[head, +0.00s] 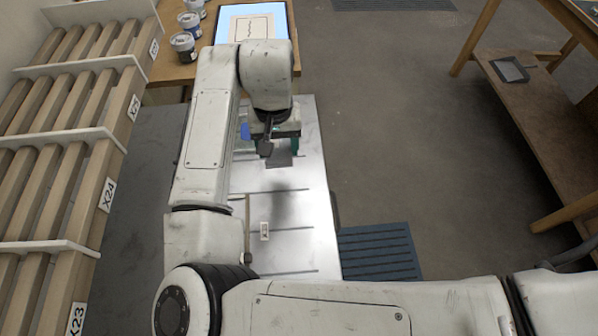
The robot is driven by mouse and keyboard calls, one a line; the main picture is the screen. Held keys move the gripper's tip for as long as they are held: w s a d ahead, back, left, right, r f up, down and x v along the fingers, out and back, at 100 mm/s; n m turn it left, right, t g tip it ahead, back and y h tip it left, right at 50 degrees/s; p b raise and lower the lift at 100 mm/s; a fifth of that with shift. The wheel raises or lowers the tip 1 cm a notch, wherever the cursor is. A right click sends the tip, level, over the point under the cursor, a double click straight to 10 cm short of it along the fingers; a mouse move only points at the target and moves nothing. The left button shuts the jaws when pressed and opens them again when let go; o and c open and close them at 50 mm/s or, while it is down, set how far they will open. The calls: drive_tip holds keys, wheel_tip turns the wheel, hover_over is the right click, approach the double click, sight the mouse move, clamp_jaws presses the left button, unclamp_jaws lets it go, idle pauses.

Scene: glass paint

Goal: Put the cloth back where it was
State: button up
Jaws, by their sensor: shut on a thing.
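My gripper (278,147) is above the far part of the pale metal worktop (300,235), seen from behind and above. It is shut on a small dark grey piece, apparently the cloth (280,160), which shows just below the fingers. My wrist hides most of the fingers and part of the held piece. A dark shadow falls on the worktop in front of it. I cannot tell how far the cloth is above the surface.
A blue item (245,131) shows left of my wrist. A small labelled tag (265,231) lies on the worktop. Paint jars (184,46) and a lit panel with a drawing (252,28) stand on the wooden table behind. Racks (75,130) line the left; a wooden bench (540,110) stands right.

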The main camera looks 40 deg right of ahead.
sight(278, 149)
drive_tip(key=shift+r, duration=4.15)
